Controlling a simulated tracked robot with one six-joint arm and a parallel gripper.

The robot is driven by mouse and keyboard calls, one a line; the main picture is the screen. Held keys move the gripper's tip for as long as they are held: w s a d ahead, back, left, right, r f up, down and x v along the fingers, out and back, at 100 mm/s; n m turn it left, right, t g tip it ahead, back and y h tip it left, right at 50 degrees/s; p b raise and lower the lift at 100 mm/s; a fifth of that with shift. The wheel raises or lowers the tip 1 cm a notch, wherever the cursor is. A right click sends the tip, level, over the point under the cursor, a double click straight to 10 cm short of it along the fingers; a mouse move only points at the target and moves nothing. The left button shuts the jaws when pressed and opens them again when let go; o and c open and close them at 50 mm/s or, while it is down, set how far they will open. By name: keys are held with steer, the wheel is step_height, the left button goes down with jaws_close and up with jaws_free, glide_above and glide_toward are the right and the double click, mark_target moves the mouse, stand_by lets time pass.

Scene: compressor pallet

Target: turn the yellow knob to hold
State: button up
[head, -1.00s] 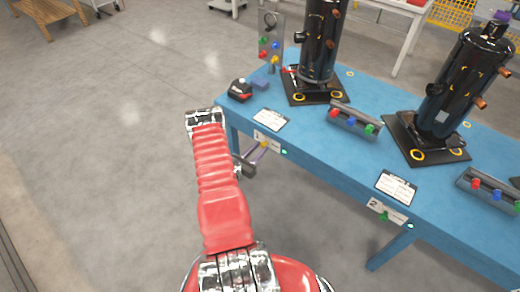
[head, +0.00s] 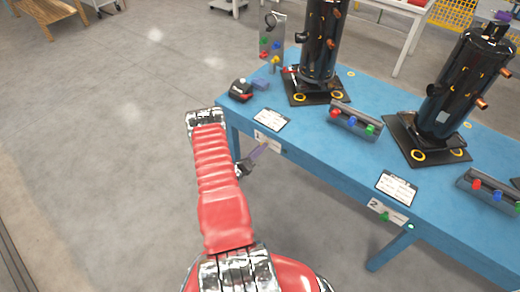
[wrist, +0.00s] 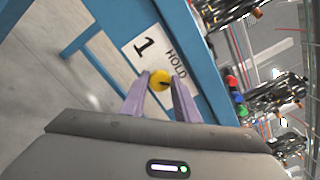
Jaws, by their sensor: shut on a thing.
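The yellow knob (wrist: 160,79) sits on a white plate (wrist: 150,50) marked "1" and "HOLD", on the blue bench's front edge. A dark mark shows on the knob's face; its exact direction is hard to tell. My gripper (wrist: 160,84) has its two pale purple fingers on either side of the knob, shut on it. In the head view my gripper (head: 261,149) reaches the plate (head: 268,141) at the near left of the bench, and the knob is hardly visible there.
The blue bench (head: 330,150) carries black compressors (head: 320,45), a valve block (head: 354,121) with coloured knobs, and cards. The floor left of the bench is clear.

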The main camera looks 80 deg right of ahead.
steer(key=shift+a+f+n, duration=0.1)
steer(key=shift+f+n, duration=0.1)
steer(key=shift+n, duration=1.8)
steer(key=shift+a+f+n, duration=0.1)
steer(key=shift+f+n, duration=0.05)
steer(key=shift+n, duration=1.85)
steer(key=o, duration=1)
steer(key=shift+d+r, duration=0.1)
steer(key=shift+d, duration=0.05)
steer(key=shift+w, duration=0.1)
steer(key=v, duration=1.3)
steer(key=shift+w+a, duration=0.1)
steer(key=shift+a, duration=0.25)
